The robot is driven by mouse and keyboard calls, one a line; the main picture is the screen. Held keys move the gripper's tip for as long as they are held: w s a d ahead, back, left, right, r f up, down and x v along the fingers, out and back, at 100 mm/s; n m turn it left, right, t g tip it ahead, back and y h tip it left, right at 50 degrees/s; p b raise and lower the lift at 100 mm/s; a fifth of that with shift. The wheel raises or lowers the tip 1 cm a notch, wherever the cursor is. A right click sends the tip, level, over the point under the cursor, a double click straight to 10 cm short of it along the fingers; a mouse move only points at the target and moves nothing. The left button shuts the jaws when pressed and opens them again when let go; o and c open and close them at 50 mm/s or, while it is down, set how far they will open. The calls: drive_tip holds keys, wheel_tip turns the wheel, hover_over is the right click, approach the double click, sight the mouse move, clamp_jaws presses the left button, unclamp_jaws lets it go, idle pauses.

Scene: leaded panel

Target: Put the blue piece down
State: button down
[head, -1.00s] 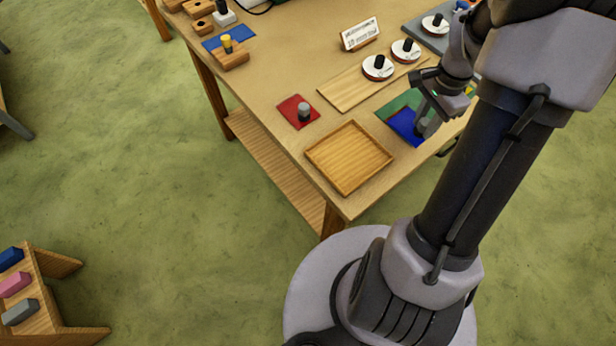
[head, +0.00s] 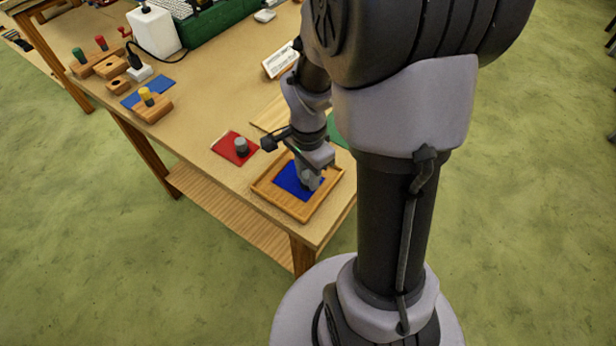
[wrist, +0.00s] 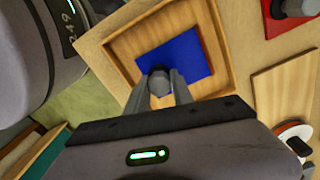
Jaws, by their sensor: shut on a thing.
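The blue piece (head: 291,180) is a flat blue square, over the wooden tray (head: 261,190) near the table's front corner. In the wrist view, the blue piece (wrist: 188,52) lies within the outline of the tray (wrist: 113,47). My gripper (head: 309,185) is shut on the dark knob on the blue piece. In the wrist view, my gripper (wrist: 159,85) has a finger on each side of that knob. I cannot tell whether the piece touches the tray floor or hangs just above it.
A red square (head: 228,150) with a grey knob lies left of the tray. A wooden board (head: 268,113) and a green piece (head: 338,130) are behind it, partly hidden by my arm. A small sign (head: 280,61) stands farther back. The table's front edge is close to the tray.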

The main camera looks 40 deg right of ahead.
drive_tip(key=c, duration=1.1)
unclamp_jaws()
wheel_tip(320, 180, up, 12)
drive_tip(key=f+p, duration=0.1)
drive_tip(key=p, duration=0.4)
drive_tip(key=s+a+r+n+t+y, duration=0.2)
drive_tip(key=s+a+r+n+t, duration=0.55)
drive_tip(key=a+r+n, duration=0.7)
wheel_tip(320, 180, down, 6)
drive_tip(key=s+a+m+g+b, duration=0.1)
drive_tip(key=m+b, duration=0.1)
drive_tip(key=b, duration=0.2)
drive_tip(key=shift+s+g+b, duration=0.2)
drive_tip(key=shift+g+b, duration=0.15)
drive_tip(key=shift+b, duration=0.05)
